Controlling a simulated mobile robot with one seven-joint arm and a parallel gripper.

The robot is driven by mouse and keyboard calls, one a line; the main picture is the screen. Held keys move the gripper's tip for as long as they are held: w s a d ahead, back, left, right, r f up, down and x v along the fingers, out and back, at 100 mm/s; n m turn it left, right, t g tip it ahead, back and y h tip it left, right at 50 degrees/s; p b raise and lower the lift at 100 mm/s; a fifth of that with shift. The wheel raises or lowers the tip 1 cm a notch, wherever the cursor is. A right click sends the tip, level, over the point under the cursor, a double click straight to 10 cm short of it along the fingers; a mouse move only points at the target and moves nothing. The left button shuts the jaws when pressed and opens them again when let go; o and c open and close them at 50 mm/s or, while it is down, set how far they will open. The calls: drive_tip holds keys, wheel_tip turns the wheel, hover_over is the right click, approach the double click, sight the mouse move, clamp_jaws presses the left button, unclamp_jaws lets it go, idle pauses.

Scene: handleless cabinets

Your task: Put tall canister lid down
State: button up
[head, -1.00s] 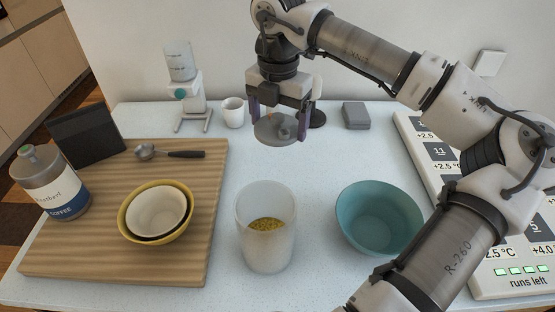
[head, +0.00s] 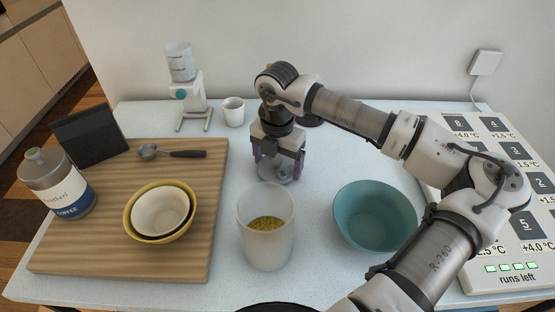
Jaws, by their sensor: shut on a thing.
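The tall canister (head: 265,233) is a frosted, open cylinder with yellow grainy contents, standing upright at the front middle of the counter. My gripper (head: 278,164) points down behind it and is shut on the grey round lid (head: 272,175). The lid is low over the counter, just behind the canister and apart from it. I cannot tell whether the lid touches the counter. The gripper hides part of the lid.
A teal bowl (head: 349,225) stands right of the canister. A white cup (head: 233,117) stands behind. Some counter is clear between board and gripper.

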sight(277, 158)
drive_tip(key=shift+f, duration=0.2)
drive_tip(key=o, duration=0.9)
drive_tip(key=shift+r, duration=0.1)
drive_tip(key=shift+c, duration=0.2)
drive_tip(key=shift+r, duration=0.1)
drive_tip(key=shift+r, duration=0.2)
wheel_tip(277, 158, up, 12)
drive_tip(key=b, duration=0.2)
drive_tip(key=shift+f, duration=0.15)
